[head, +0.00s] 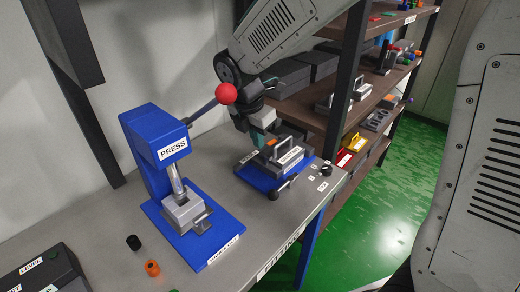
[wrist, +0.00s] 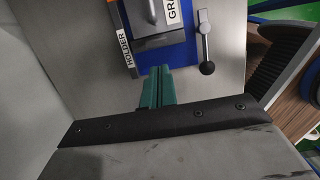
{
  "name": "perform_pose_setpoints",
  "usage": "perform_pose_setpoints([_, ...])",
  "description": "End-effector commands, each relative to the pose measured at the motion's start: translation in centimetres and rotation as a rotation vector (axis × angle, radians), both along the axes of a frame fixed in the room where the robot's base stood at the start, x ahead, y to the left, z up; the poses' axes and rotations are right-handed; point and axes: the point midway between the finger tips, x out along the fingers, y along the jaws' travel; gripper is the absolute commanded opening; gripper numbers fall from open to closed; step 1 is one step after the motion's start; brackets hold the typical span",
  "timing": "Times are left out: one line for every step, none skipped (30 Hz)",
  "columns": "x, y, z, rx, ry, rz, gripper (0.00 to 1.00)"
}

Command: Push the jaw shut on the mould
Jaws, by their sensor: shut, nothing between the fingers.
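The mould (head: 291,158), a grey block with a handle and a white label, sits on a blue base (head: 250,178) at the bench's right end. In the wrist view the mould (wrist: 160,38) shows at the top. A dark bar labelled HOLDER, seemingly the jaw (wrist: 119,30), runs along its left side; I cannot tell whether they touch. My gripper (head: 255,138), with teal fingers, is shut and empty behind the mould. In the wrist view the gripper (wrist: 156,75) is just below the mould, near the base's edge. Contact is unclear.
A lever with a black knob (wrist: 206,67) stands at the base's side. The blue press (head: 157,150) with a red-ball lever (head: 226,93) is to the left. Shelves (head: 345,110) stand close behind on the right. Small caps (head: 152,268) lie at the bench front.

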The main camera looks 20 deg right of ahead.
Motion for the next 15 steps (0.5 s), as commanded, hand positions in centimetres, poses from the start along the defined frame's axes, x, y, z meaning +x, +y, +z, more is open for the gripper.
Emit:
perform_pose_setpoints([0.0, 0.2, 1.1, 0.002, -0.005, 0.001, 0.00])
perform_pose_setpoints([0.0, 0.3, 1.5, 0.001, -0.004, 0.002, 0.00])
perform_pose_setpoints([-0.1, 0.4, 2.2, 0.001, -0.003, 0.002, 0.00])
perform_pose_setpoints([-0.2, 0.5, 2.6, 0.001, -0.003, 0.002, 0.00])
perform_pose_setpoints([-0.2, 0.6, 3.0, 0.000, -0.002, 0.001, 0.00])
perform_pose_setpoints([-0.2, 0.7, 3.4, 0.000, -0.002, 0.000, 0.00])
perform_pose_setpoints([-0.2, 0.7, 3.6, 0.001, -0.002, 0.000, 0.03])
perform_pose_setpoints([-0.3, 0.7, 3.8, 0.000, 0.000, -0.001, 0.11])
perform_pose_setpoints([-0.2, 0.4, 3.9, -0.001, 0.002, -0.008, 0.22])
perform_pose_setpoints([-0.1, -0.1, 3.9, -0.001, 0.006, -0.020, 0.31])
perform_pose_setpoints([0.1, -0.7, 3.7, -0.002, 0.012, -0.036, 0.39])
perform_pose_setpoints([0.4, -1.7, 3.3, 0.007, 0.024, -0.068, 0.50])
perform_pose_setpoints([0.7, -2.4, 2.9, 0.020, 0.036, -0.092, 0.50])
perform_pose_setpoints([1.0, -3.1, 2.4, 0.040, 0.054, -0.108, 0.50])
perform_pose_setpoints([1.4, -3.8, 1.7, 0.073, 0.075, -0.119, 0.50])
